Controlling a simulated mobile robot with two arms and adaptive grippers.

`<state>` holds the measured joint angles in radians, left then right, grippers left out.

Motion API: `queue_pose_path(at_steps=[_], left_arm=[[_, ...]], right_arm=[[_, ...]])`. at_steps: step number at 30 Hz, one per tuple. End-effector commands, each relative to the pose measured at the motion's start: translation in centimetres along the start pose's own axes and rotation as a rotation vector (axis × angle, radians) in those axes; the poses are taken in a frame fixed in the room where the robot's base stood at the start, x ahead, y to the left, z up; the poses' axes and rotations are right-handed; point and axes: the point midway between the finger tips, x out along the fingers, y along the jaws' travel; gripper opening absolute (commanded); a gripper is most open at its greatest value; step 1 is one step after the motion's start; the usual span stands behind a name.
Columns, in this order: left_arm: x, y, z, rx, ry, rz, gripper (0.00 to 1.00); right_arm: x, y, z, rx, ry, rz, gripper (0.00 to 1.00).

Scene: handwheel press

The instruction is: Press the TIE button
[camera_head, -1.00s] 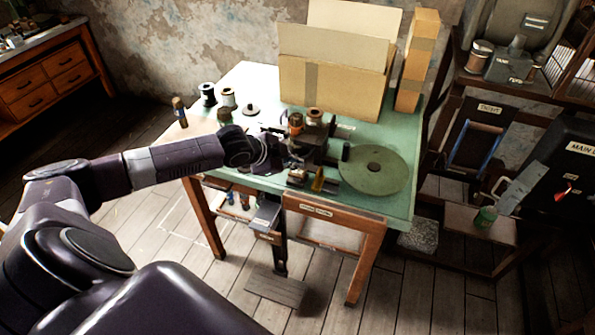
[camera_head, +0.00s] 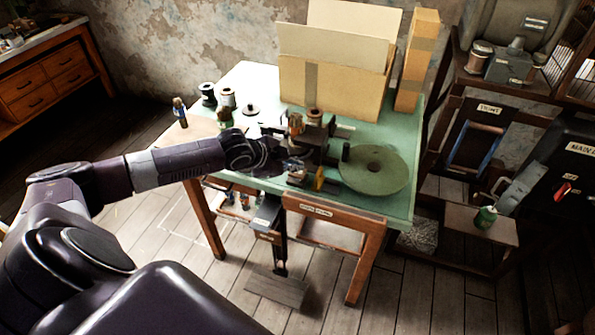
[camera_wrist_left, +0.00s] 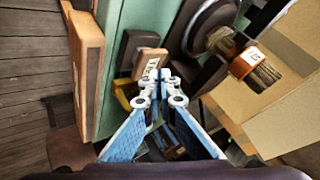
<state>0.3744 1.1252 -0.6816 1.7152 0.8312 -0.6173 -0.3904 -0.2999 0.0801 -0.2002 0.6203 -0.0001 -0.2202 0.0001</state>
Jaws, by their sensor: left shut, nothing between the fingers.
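In the left wrist view, a small wooden block with a pale lettered label (camera_wrist_left: 150,65) sits on a dark mount just beyond my fingertips. Its lettering is too small to read surely, so I cannot tell if it is the TIE button. My left gripper (camera_wrist_left: 162,77) is shut and empty, its blue fingers meeting at the tips. The tips look very close to the block; I cannot tell if they touch it. In the head view, my left gripper (camera_head: 290,164) is at the front of the dark press (camera_head: 313,137) on the green table. My right gripper is not in view.
A green round disc (camera_head: 374,170) lies right of the press. An open cardboard box (camera_head: 332,92) stands behind it. Spools (camera_head: 208,94) stand at the table's back left. A yellow part (camera_head: 319,179) is close to the gripper. A wooden-capped cylinder (camera_wrist_left: 249,63) juts out nearby.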

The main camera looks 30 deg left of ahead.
Motion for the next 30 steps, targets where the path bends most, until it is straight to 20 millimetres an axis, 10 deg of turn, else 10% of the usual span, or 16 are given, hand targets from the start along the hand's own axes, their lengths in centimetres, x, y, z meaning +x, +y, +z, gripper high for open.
queue_pose_path(at_steps=[30], left_arm=[[0.79, 0.60, 0.64, 0.000, -0.002, 0.001, 0.00]], right_arm=[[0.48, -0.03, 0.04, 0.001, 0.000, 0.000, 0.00]])
